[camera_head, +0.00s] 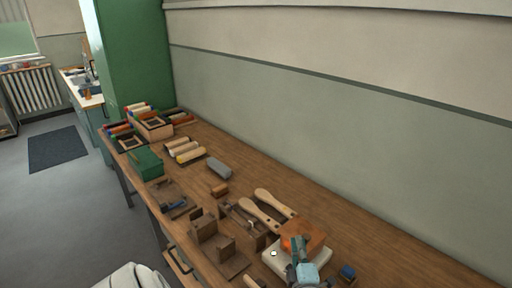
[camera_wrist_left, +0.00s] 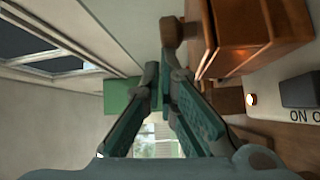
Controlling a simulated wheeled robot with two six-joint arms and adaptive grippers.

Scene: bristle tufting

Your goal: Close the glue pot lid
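The glue pot is a copper-orange box (camera_head: 305,232) on a white base (camera_head: 322,262) at the lower right of the bench in the head view. In the left wrist view the copper pot (camera_wrist_left: 265,25) fills the upper right. Its lid (camera_wrist_left: 205,40) and a brown knob (camera_wrist_left: 171,32) show at its left side; how far the lid stands open is unclear. My left gripper (camera_head: 297,243) is in front of the pot in the head view. In the left wrist view its teal fingers (camera_wrist_left: 160,65) converge at the tips, empty, close by the knob. My right gripper is not in view.
Two wooden brush handles (camera_head: 268,208) and wooden block fixtures (camera_head: 215,243) lie left of the pot. A small blue box (camera_head: 347,272) sits at its right. The wall runs behind the bench.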

